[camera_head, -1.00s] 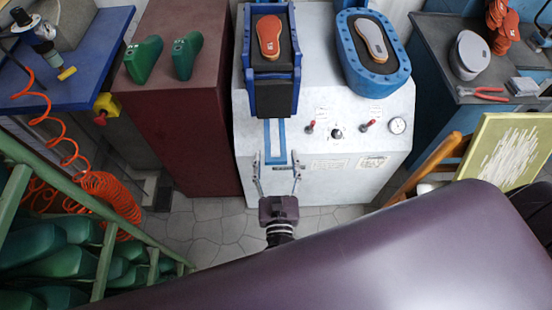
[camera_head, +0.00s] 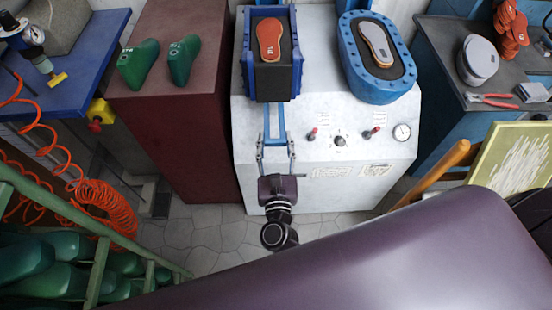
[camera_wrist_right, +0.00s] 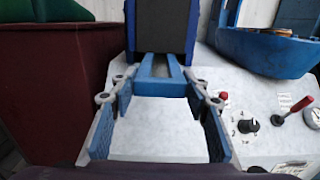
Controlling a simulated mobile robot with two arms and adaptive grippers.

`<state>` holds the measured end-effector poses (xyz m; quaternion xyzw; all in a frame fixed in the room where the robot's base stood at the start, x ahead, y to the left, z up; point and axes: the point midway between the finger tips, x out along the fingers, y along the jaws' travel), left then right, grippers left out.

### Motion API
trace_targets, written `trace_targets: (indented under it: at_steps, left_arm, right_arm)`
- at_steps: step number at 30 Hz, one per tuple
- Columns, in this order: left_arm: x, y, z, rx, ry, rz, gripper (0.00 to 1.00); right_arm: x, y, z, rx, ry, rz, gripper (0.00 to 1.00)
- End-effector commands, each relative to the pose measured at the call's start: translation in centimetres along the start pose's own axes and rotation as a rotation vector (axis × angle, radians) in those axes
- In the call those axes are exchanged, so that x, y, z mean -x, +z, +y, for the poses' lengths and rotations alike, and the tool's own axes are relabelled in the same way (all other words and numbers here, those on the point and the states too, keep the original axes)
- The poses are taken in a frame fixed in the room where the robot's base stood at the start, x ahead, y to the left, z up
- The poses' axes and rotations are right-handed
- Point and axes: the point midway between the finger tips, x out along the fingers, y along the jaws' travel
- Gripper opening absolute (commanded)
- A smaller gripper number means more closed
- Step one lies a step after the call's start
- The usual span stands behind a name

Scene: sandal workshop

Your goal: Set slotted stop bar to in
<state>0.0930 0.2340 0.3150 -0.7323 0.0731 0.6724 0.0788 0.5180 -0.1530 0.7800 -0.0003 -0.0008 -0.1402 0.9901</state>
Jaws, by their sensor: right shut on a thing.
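The slotted stop bar (camera_head: 274,121) is a blue U-shaped bar. It runs forward from under the dark front of the left blue press station, and its cross-piece is at the near end. It also shows in the wrist view (camera_wrist_right: 160,89). My right gripper (camera_head: 275,143) is shut on the bar's near end, with one finger on each side. In the wrist view the blue-padded fingers (camera_wrist_right: 160,82) flank the cross-piece. The bar's far end is hidden under the station. My left gripper is not in view.
The white press cabinet (camera_head: 340,165) carries red-tipped levers, a black knob and a gauge (camera_head: 402,132) to the right of the bar. The oval blue station (camera_head: 349,55) stands at right. A maroon cabinet (camera_head: 190,130) stands close on the left.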

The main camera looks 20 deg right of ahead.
Motion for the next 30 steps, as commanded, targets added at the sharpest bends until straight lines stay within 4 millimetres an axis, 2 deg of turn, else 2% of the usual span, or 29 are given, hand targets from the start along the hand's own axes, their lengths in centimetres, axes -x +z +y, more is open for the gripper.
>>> trace_targets:
  at_steps: [4,12,13,15,18,26,30]
  left_arm:
    - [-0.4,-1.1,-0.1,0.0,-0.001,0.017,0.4]
    - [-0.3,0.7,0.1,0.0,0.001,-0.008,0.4]
    - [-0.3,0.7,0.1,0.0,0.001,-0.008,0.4]
    - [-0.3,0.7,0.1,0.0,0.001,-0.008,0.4]
    - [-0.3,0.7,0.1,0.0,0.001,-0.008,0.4]
    - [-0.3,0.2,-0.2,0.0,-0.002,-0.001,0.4]
    - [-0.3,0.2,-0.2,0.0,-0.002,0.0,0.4]
  right_arm:
    - [-1.2,-0.5,-0.1,-0.001,0.0,0.009,0.0]
    - [-1.4,-0.3,-0.1,0.0,0.001,0.007,0.0]
    - [-1.4,-0.3,-0.1,0.0,0.001,0.007,0.44]
    - [-1.4,-0.3,-0.1,-0.001,0.001,0.007,0.52]
    - [-1.3,-0.3,-0.1,-0.001,0.001,0.008,0.61]
    - [-1.2,-0.4,0.0,0.0,0.001,0.009,0.61]
    - [-0.2,-0.5,0.0,0.0,0.002,0.01,0.61]
